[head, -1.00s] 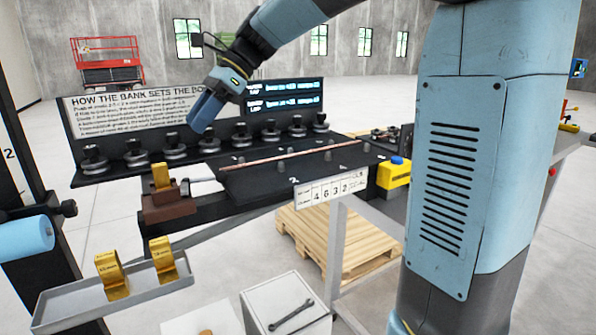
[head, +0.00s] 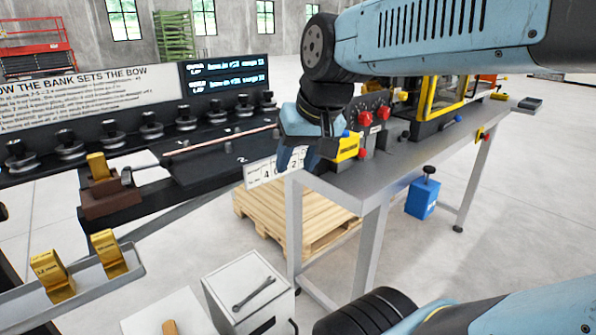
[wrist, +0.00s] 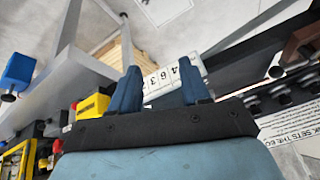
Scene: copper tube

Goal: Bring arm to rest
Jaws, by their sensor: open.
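My gripper (head: 298,155) hangs in front of the workbench's near edge in the head view, fingers pointing down. In the wrist view its two blue fingers (wrist: 160,88) stand apart with nothing between them. A white number card (wrist: 177,75) shows beyond the fingers. My upper arm crosses the top right of the head view, and another of my links shows at the bottom right. The copper tube (head: 222,138) lies on the black bench, left of my gripper and apart from it.
The grey workbench (head: 420,150) with a yellow-framed machine (head: 445,80) stands right of my gripper. A yellow box (head: 346,147) is close beside it. A wooden pallet (head: 290,215) and a white cabinet (head: 245,290) are below. Brass gauges (head: 108,250) sit on a tray at left.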

